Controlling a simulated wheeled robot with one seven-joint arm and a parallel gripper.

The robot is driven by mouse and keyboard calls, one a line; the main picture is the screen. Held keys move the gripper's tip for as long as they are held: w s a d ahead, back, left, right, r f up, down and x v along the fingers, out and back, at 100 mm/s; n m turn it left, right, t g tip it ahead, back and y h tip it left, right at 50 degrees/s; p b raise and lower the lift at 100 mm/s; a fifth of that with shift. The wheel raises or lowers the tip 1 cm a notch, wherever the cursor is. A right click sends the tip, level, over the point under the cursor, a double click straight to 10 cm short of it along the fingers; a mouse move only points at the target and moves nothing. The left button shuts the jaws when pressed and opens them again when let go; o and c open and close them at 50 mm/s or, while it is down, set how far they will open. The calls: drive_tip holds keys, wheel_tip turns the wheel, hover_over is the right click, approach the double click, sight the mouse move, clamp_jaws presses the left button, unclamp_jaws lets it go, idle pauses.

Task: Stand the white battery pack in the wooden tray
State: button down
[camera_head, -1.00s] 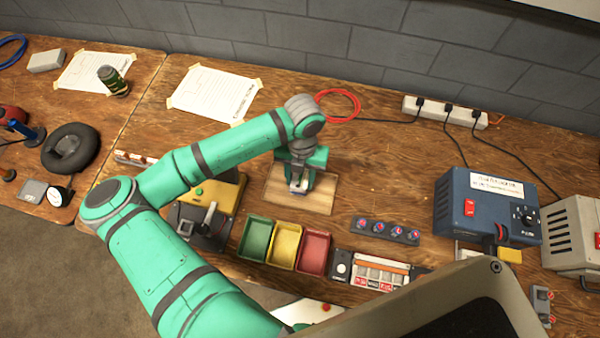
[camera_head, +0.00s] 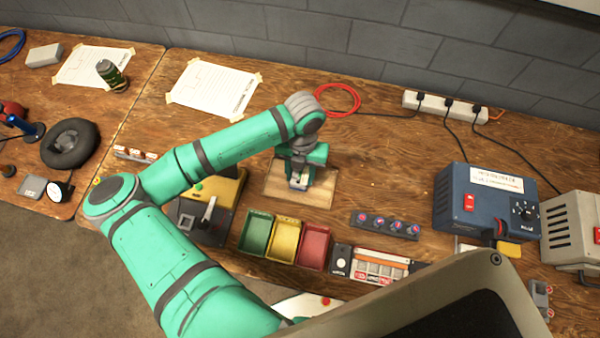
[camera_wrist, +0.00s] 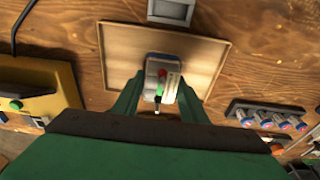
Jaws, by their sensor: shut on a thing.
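The wooden tray (camera_head: 322,196) is a shallow square board with a thin rim on the bench; it also shows in the wrist view (camera_wrist: 119,62). My gripper (camera_head: 301,173) is over the tray's middle, pointing down. In the wrist view my gripper (camera_wrist: 158,97) is shut with a finger on either side of the white battery pack (camera_wrist: 153,72). The pack has a pale label and red and green marks on its top. It looks upright within the tray's outline. Its underside is hidden, so I cannot tell if it touches the tray. Only a little of the pack (camera_head: 298,184) shows in the head view.
A grey block (camera_wrist: 170,11) shows at the tray's far edge. Left is a yellow device (camera_head: 228,188); in front are green, yellow and red bins (camera_head: 285,242). A strip of round cells (camera_head: 388,226) lies to the right.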

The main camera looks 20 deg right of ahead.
drive_tip(key=shift+f, duration=0.8)
idle(1.2)
drive_tip(key=c, duration=1)
unclamp_jaws()
drive_tip(key=shift+r, duration=3.5)
